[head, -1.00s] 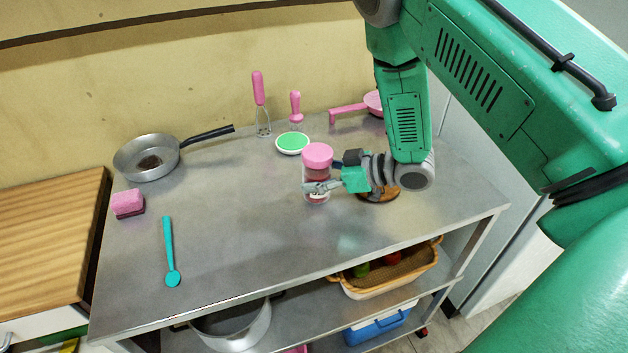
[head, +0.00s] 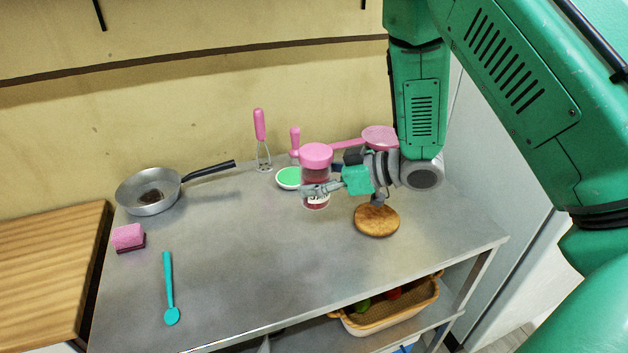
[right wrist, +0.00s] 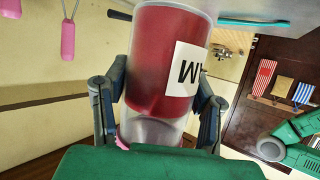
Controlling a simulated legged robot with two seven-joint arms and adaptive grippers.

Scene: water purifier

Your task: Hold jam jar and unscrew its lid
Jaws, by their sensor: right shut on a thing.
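The jam jar (head: 317,172) is a clear upright jar with red jam, a label and a pink lid (head: 316,154) on top. My right gripper (head: 318,189) is shut around the side of the jar, below the lid, and holds it above the steel table. In the right wrist view the jar (right wrist: 160,70) shows upside down between the two fingers (right wrist: 158,110), with part of its label readable. A sliver of the pink lid shows low at the left there. My left gripper is not in the head view.
A wooden disc (head: 376,220) lies on the steel table (head: 250,270) right of the jar. A frying pan (head: 149,190), sponge (head: 128,237) and teal spoon (head: 169,290) lie left. The front middle is clear.

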